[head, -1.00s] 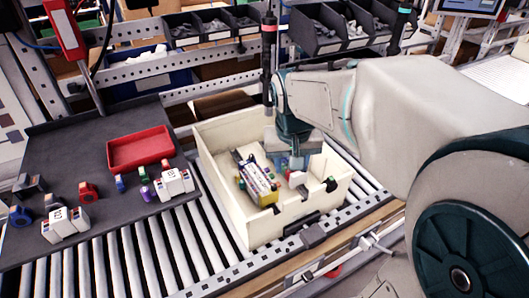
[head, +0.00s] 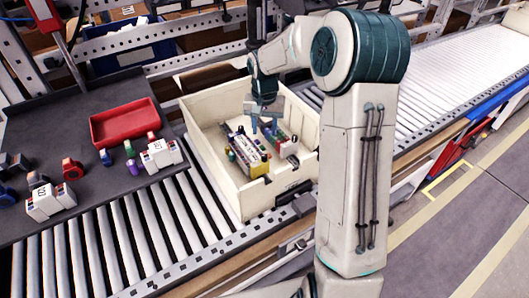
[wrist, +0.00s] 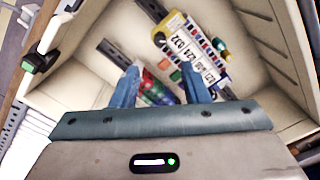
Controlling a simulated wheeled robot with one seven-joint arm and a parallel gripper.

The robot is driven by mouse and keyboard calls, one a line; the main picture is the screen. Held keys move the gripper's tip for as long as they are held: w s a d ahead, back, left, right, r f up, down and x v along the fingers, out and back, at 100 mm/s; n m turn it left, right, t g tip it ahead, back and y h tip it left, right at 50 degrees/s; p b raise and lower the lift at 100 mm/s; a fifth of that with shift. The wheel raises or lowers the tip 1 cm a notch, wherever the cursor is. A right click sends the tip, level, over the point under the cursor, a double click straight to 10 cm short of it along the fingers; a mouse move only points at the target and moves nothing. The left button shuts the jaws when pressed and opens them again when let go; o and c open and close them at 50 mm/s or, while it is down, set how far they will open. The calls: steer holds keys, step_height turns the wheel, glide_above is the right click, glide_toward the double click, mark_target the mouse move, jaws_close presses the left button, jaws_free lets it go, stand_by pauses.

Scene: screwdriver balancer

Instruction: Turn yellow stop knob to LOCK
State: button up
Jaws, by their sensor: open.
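In the head view, a device with a white labelled face and a yellow end (head: 257,171) lies in the cream bin (head: 237,192). The wrist view shows its white number labels and yellow housing (wrist: 174,22) beyond my fingers. My gripper (head: 266,122) is above the bin. In the wrist view it (wrist: 160,85) is open with two blue fingers apart. Red, green and blue parts (wrist: 155,89) show between and beyond the fingers, with no clear contact.
The bin walls stand close around my gripper. The bin is on a roller conveyor (head: 150,245). A dark tray (head: 60,135) at left holds a red tray (head: 123,122), white blocks (head: 50,202) and small coloured knobs. The conveyor right of my arm (head: 440,90) is clear.

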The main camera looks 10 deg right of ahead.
mark_target(264, 155)
step_height(264, 155, down, 11)
steer(key=shift+f+p, duration=0.15)
steer(key=shift+p, duration=0.6)
jaws_close()
